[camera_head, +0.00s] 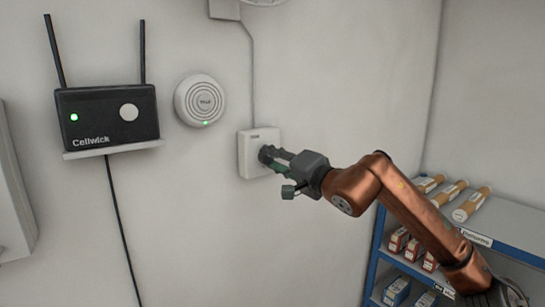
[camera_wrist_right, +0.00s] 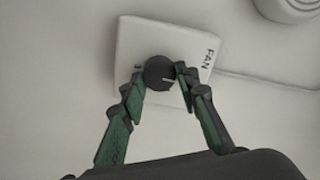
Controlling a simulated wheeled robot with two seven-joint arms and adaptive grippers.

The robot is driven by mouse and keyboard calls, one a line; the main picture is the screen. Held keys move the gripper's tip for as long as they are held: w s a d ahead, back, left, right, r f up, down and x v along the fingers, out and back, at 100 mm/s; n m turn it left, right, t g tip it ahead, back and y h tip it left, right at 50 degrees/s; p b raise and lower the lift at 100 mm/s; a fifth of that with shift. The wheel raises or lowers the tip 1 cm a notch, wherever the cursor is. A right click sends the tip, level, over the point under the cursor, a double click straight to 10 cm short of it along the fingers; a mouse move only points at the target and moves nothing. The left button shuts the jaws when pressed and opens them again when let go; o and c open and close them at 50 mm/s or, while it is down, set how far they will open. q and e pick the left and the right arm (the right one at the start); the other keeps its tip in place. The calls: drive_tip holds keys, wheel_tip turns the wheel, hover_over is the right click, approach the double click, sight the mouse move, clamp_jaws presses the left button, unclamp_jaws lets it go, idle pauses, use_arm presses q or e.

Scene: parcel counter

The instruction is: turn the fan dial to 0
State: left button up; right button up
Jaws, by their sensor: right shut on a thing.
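The white fan control box (camera_head: 246,158) is on the wall in the middle of the head view, with a cable running up from it. In the right wrist view the box (camera_wrist_right: 130,45) carries the word FAN. My right gripper (camera_head: 268,158) reaches the dial from the right. In the wrist view its green and black fingers (camera_wrist_right: 158,82) are on either side of the dial, shut on it. The dial's number marks are not readable. My left gripper is not in view.
A black Cellwick router (camera_head: 105,112) with two antennas stands on a small wall shelf at left. A round white wall device (camera_head: 200,100) with a green light is left of the box. A blue-framed shelf (camera_head: 505,246) with tubes and small boxes stands at right.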

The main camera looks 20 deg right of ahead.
drive_tip(key=shift+n, duration=0.6)
drive_tip(key=o, duration=1.1)
drive_tip(key=shift+v, duration=6.05)
drive_tip(key=shift+a, duration=0.1)
